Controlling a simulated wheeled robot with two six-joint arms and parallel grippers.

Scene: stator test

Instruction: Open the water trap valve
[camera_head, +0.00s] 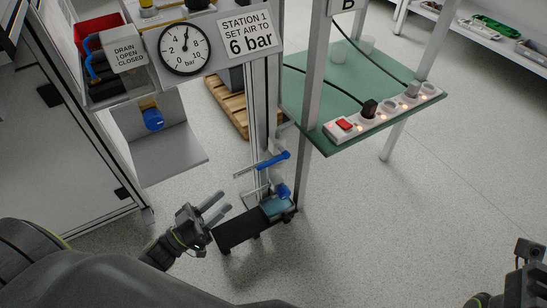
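A sign reading "DRAIN | OPEN — CLOSED" (125,54) is on the station at upper left. Below it, a blue valve knob (153,119) sits in front of a grey back plate. I cannot tell from this view whether it is open or closed. My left gripper (226,202) is low in the middle, below and right of the blue knob and apart from it. Its two fingers are spread with nothing between them. Part of my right arm's end (529,252) shows at the lower right edge; its fingers cannot be made out clearly.
A pressure gauge (184,48) is above. A green shelf (330,85) with a power strip (385,113) is at right. Floor at right is clear.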

